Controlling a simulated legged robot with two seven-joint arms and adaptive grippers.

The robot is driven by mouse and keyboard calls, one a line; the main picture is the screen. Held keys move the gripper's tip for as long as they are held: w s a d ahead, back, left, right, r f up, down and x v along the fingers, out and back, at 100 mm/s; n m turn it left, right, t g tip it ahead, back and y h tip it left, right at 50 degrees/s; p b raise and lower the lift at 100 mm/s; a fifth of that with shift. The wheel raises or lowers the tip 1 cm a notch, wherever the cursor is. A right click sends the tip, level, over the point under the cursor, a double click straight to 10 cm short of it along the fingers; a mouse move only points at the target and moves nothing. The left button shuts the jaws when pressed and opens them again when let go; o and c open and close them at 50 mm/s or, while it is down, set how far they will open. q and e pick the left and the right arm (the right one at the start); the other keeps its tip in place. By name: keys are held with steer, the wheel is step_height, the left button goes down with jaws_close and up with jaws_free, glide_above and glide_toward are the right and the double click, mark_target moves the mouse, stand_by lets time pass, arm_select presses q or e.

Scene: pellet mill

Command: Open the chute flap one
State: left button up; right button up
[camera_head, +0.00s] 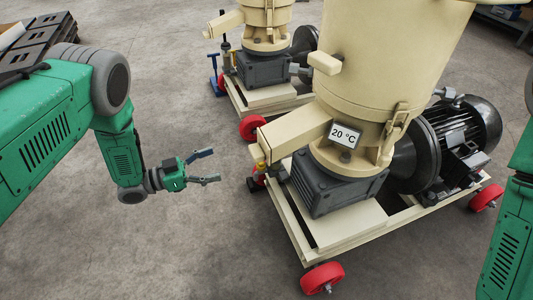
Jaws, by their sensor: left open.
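A large cream pellet mill (395,60) stands right of centre on a wheeled cream frame. Its chute (295,133) slopes down to the left from the body, beside a "20 °C" display (345,135). I cannot clearly tell the flap apart from the chute, nor whether it is open. My left gripper (218,166) is open and empty, left of the chute's lower end and apart from it, with its fingers pointing right. My right arm (507,240) shows at the right edge; its gripper is out of view.
A second pellet mill (264,25) stands behind at the top. Red wheels (322,277) stick out from the near frame. A large black motor (462,130) sits right of the mill. Dark crates (38,35) lie at the top left. The floor (180,250) at the front left is clear.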

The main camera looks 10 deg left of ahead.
mark_target(251, 154)
arm_select(q)
steer(key=b+x, duration=0.3)
steer(key=x, duration=0.8)
steer(key=shift+d, duration=0.45)
steer(key=shift+w+d, duration=0.15)
steer(key=shift+w, duration=0.2)
steer(key=shift+d+r, duration=0.1)
steer(key=shift+d, duration=0.2)
steer(key=c, duration=1.1)
jaws_close()
